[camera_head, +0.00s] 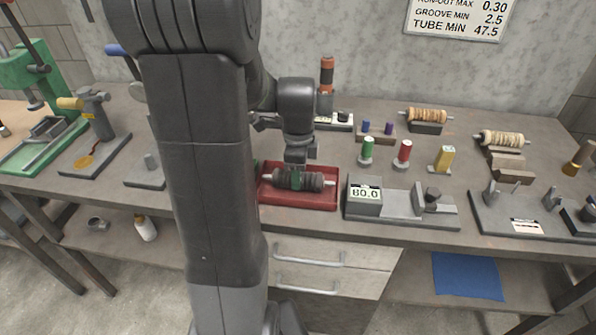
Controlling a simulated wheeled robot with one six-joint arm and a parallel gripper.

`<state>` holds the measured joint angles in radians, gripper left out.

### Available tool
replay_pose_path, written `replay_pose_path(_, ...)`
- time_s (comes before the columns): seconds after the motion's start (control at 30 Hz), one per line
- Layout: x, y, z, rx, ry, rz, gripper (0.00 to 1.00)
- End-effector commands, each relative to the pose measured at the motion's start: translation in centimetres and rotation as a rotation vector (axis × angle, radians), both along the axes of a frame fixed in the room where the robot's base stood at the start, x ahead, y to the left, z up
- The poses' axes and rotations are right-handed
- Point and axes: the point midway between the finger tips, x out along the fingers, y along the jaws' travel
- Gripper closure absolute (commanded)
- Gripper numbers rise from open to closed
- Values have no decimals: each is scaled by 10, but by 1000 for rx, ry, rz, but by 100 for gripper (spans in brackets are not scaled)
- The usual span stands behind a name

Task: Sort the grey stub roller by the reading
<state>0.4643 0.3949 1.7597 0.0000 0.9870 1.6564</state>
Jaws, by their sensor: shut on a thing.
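The grey stub roller (316,183) is dark and ribbed, with pale shaft ends, and lies level in or just over the red tray (298,202). My gripper (297,177) points down from above and is shut on the roller's middle, where a green patch shows. I cannot tell whether the roller touches the tray floor. Just right of the tray, a gauge (364,194) shows "80.0" beside a grey measuring fixture (418,205). A wall sign (460,18) reads run-out max 0.30, groove min 2.5, tube min 47.5.
Green (367,150), red (403,153) and yellow (445,158) pieces stand behind the gauge. Tan rollers rest on stands at the back (428,115) and right (504,138). Another fixture (525,212) is at front right. My arm hides the bench left of the tray.

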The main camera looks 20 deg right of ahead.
Motion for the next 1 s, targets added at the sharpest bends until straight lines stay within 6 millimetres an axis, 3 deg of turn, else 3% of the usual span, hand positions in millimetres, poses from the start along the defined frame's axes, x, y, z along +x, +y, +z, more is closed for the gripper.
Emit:
replay_pose_path(0.03, 0, 0, -1, -1, -1, 0, 89)
replay_pose_path(0.07, 0, 0, 0, -1, -1, 0, 52)
replay_pose_path(0.17, 0, 0, 0, -1, -1, 0, 32)
replay_pose_path(0.57, 0, 0, 6, -2, -3, 0, 31)
replay_pose_path(0.67, 1, 0, 21, -3, -4, 0, 31)
replay_pose_path(1.0, 1, 0, 98, -3, -4, 0, 31)
